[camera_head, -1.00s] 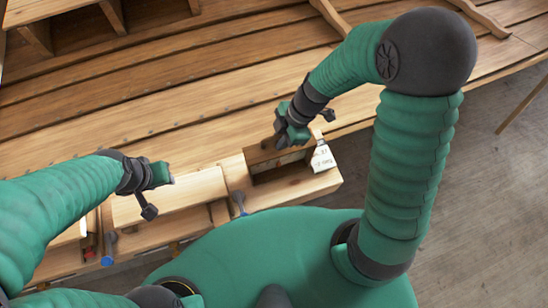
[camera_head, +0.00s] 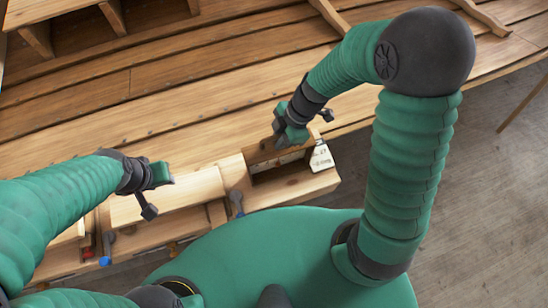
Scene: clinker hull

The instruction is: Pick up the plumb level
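I cannot clearly make out the plumb level in the head view. My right gripper (camera_head: 290,134) hangs over the brown wooden open-topped bin (camera_head: 292,186) at the right end of the bench, and hides part of its far side. Whether it touches anything there cannot be told. My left gripper (camera_head: 162,178) is above the pale wooden board on the left part of the bench, with no object visible in it. The fingertips of both grippers are too small and turned away to show their opening.
A white container with dark lettering (camera_head: 321,157) stands at the bin's right side. A blue-ended tool (camera_head: 105,260) and a grey-blue tool (camera_head: 237,203) sit along the bench front. The planked hull (camera_head: 180,97) fills the back. Bare floor lies to the right.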

